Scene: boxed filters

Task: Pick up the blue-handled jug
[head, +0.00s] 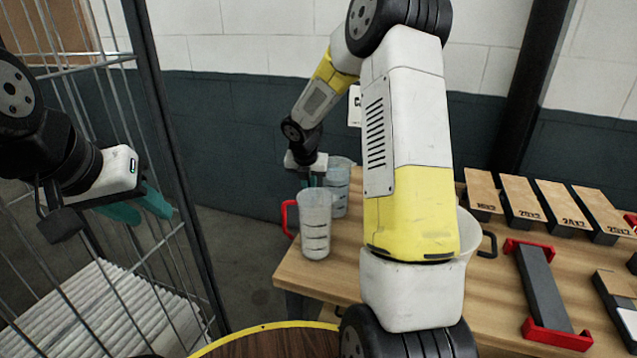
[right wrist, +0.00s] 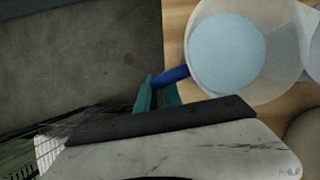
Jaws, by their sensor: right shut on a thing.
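The blue-handled jug (right wrist: 285,45) is a clear jug with a pale blue inside, seen from above in the right wrist view. My right gripper (right wrist: 158,95) is shut on its blue handle (right wrist: 172,75). In the head view this jug (head: 341,186) stands behind the red-handled jug (head: 315,225), near the table's left end. There my right gripper (head: 311,180) is at its left side, its fingertips partly hidden by the red-handled jug. I cannot tell whether the held jug touches the table. My left gripper (head: 140,208) is empty at the left, its teal fingers apart.
The wooden table (head: 335,270) holds a black-handled jug (head: 468,235), mostly hidden by my right arm. Several labelled wooden-topped blocks (head: 520,197) and a red-ended dark bar (head: 545,290) lie to the right. A wire cage (head: 150,270) with white pleated filters (head: 95,310) stands left.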

